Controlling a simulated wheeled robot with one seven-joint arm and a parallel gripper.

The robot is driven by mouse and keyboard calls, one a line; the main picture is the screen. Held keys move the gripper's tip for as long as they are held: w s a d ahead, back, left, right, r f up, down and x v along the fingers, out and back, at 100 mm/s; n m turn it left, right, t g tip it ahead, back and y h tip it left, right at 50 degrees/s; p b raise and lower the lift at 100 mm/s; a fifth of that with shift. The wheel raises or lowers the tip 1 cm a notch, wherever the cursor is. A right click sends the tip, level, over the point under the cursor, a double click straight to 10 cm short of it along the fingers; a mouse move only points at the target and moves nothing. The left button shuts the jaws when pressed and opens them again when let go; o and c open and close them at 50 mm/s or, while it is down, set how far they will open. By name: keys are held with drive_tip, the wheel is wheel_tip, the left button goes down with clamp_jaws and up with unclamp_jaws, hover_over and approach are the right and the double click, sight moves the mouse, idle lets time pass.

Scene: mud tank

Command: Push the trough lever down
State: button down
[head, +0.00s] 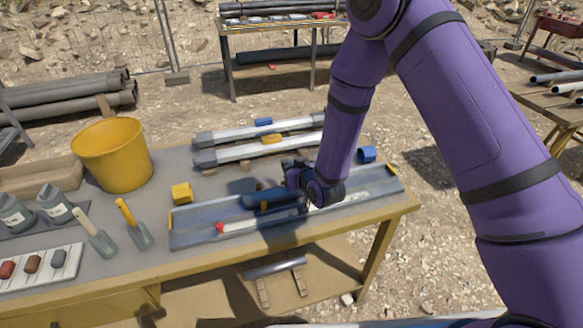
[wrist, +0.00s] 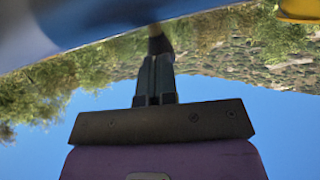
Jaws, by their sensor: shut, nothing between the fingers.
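A long shallow blue-grey trough (head: 190,232) lies on the workbench. A bar with a red tip (head: 220,227) lies low along its near side; I cannot tell for sure that it is the lever. A dark blue cylinder (head: 262,197) lies across the trough's middle, with a yellow piece below it. My gripper (head: 292,180) is low over the trough, at the right end of the cylinder, partly hidden by my wrist. In the wrist view my gripper (wrist: 160,50) is shut and empty, its tips against a dark background. Whether it touches anything cannot be told.
A blue ring (head: 367,154) sits at the back right. My arm reaches in from the right.

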drive_tip(key=shift+w+r, duration=0.1)
drive_tip(key=w+g+h, duration=0.1)
drive_tip(key=w+g, duration=0.1)
drive_tip(key=w+a+g+h, duration=0.1)
drive_tip(key=w+g, duration=0.1)
drive_tip(key=g, duration=0.1)
drive_tip(key=shift+r+m, duration=0.15)
drive_tip(key=shift+m, duration=0.25)
drive_tip(key=w+g, duration=0.1)
drive_tip(key=w+f+g+h, duration=0.1)
drive_tip(key=g, duration=0.1)
drive_tip(key=w+a+f+g, duration=0.1)
drive_tip(key=g, duration=0.1)
drive_tip(key=shift+w+a+f+h, duration=0.1)
drive_tip(key=shift+w+h, duration=0.2)
drive_tip(key=shift+w, duration=0.05)
idle(0.4)
drive_tip(key=shift+w, duration=0.1)
